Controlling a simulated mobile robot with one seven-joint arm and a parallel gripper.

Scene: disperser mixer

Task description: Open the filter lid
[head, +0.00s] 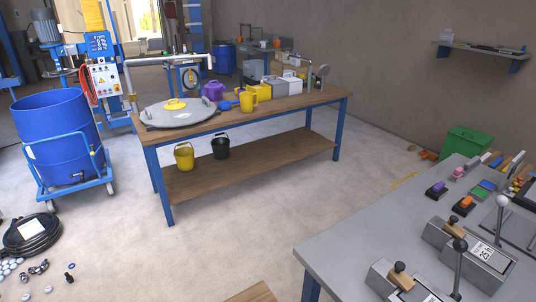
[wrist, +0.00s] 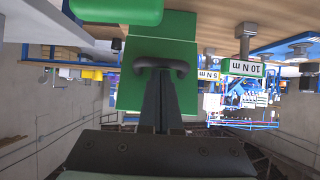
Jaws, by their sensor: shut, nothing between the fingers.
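My gripper (wrist: 161,68) shows in the wrist view, its dark fingers together and empty. Behind the fingertips is a green box or panel (wrist: 155,50), with a rounded green part (wrist: 115,10) above it; I cannot tell whether the fingers touch it. In the head view a large round grey lid (head: 205,112) with a yellow piece on top lies flat on the wooden bench. I cannot tell whether this is the filter lid, and no other lid can be clearly made out. My gripper is not visible in the head view.
The wooden bench (head: 245,165) holds a yellow jug (head: 248,101) and boxes. A blue drum (head: 60,130) stands on a trolley at left. A grey table (head: 345,250) with lever devices is at right front. The floor between is mostly clear.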

